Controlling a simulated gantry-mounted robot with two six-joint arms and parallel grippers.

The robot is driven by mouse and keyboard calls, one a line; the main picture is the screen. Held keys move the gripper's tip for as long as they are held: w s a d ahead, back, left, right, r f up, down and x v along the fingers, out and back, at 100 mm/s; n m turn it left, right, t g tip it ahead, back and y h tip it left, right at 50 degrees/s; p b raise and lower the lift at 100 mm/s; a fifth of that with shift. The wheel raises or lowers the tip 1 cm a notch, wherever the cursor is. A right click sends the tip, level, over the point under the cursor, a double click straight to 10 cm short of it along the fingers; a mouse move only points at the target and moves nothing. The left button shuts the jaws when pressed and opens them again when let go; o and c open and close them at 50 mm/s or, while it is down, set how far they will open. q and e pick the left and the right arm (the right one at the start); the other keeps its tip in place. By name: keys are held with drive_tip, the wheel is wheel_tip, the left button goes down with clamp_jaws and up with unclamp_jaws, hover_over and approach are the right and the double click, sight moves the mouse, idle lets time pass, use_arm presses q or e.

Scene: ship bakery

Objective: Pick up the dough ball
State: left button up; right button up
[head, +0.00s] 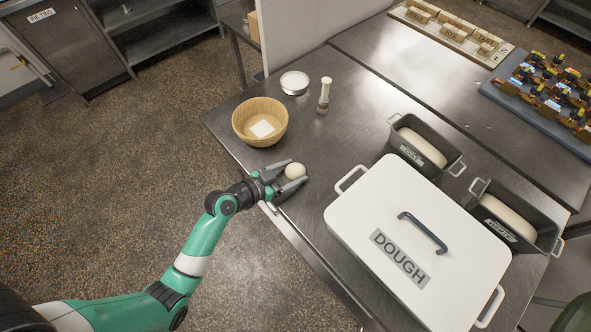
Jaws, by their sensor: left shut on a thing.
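The dough ball (295,171) is a small, round, cream-coloured ball near the left edge of the metal table in the head view. My left gripper (291,176) is shut on it, with one finger on each side. I cannot tell whether the ball touches the table or is held just above it. My right gripper does not show.
A white lidded dough box (355,222) is to the right, with loaf tins (455,163) beyond. Bare table lies between.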

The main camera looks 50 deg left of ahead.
sight(292, 173)
use_arm(q)
drive_tip(key=shift+r+p, duration=0.35)
drive_tip(key=shift+r, duration=0.3)
drive_tip(key=r, duration=0.1)
drive_tip(key=r+p, duration=0.1)
drive_tip(key=r, duration=0.1)
drive_tip(key=shift+s+d+p, duration=0.15)
drive_tip(key=shift+d+p, duration=0.1)
drive_tip(key=shift+p, duration=0.1)
drive_tip(key=s+d+r+p, duration=0.1)
drive_tip(key=s+d+r, duration=0.1)
drive_tip(key=d+r, duration=0.1)
drive_tip(key=s+d+r+p, duration=0.2)
drive_tip(key=d+r, duration=0.1)
drive_tip(key=d, duration=0.2)
drive_tip(key=s+d+r+p, duration=0.2)
drive_tip(key=d, duration=0.1)
drive_tip(key=shift+s+d+r, duration=0.25)
drive_tip(key=shift+d+r, duration=0.15)
drive_tip(key=shift+f, duration=0.1)
